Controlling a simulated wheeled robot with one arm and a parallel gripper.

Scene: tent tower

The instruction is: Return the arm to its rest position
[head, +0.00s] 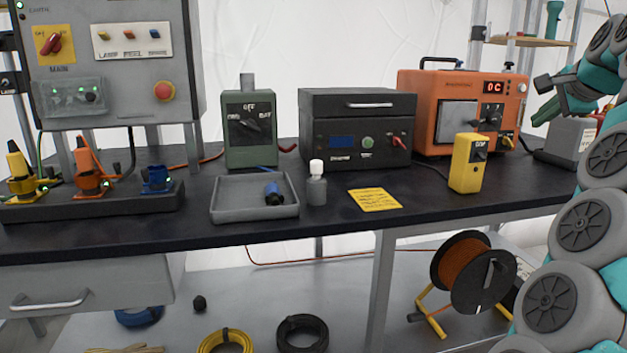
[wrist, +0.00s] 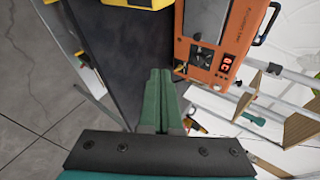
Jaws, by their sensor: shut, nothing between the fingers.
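My gripper (wrist: 158,100) shows in the wrist view with its two green fingers together and nothing between them. In the head view my arm is folded at the right edge, and the gripper (head: 545,108) is at the upper right, in front of the shelf and beside the orange box. The gripper appears clear of the bench top. The fingers are partly hard to make out in the head view.
A cable reel (head: 474,272) stands below. Bare floor (wrist: 30,80) shows in the wrist view.

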